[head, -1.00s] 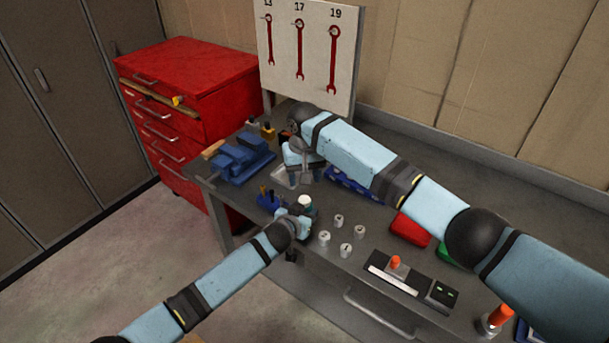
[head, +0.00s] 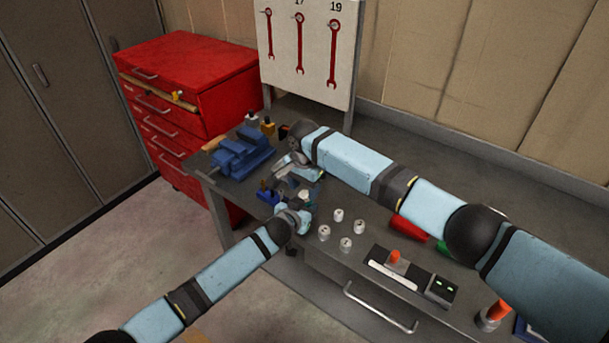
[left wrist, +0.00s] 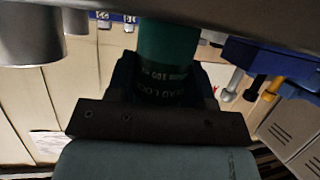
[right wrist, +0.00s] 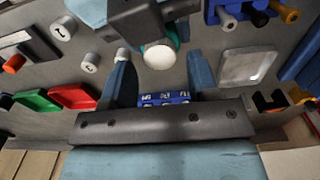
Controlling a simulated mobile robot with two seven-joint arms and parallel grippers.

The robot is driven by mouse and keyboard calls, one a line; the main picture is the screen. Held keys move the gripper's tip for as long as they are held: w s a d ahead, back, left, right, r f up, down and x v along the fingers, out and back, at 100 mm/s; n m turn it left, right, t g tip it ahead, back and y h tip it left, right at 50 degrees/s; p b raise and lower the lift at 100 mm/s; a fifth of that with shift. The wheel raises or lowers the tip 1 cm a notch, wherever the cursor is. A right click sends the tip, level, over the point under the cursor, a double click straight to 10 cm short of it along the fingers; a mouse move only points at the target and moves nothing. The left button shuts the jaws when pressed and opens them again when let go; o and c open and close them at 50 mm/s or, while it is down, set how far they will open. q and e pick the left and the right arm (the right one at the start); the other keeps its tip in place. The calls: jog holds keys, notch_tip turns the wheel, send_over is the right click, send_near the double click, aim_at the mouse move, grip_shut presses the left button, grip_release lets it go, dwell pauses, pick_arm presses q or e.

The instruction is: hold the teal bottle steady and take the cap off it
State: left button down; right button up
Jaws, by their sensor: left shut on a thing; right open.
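The teal bottle (left wrist: 168,45) is held in my left gripper (left wrist: 165,82); its dark label with pale lettering shows in the left wrist view. Its white cap (right wrist: 159,56) faces the right wrist camera, with a teal rim around it. In the head view the cap (head: 304,195) sits just above my left gripper (head: 298,213), which hides most of the bottle. My right gripper (right wrist: 160,75) is open, one finger on either side of the cap in that view; I see no contact. In the head view my right gripper (head: 296,178) is close behind the cap.
Several small grey cylinders (head: 345,244) stand right of the bottle. A blue vise (head: 240,155) is at the bench's left end. A red tray (right wrist: 73,96), a green tray (right wrist: 37,101) and a labelled blue rack (right wrist: 163,98) lie on the bench. A pale metal plate (right wrist: 247,66) is nearby.

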jog(key=shift+f, duration=1.15)
jog(key=c, duration=0.9)
jog(key=shift+n, duration=1.7)
jog(key=shift+c, duration=0.2)
jog(key=o, duration=1)
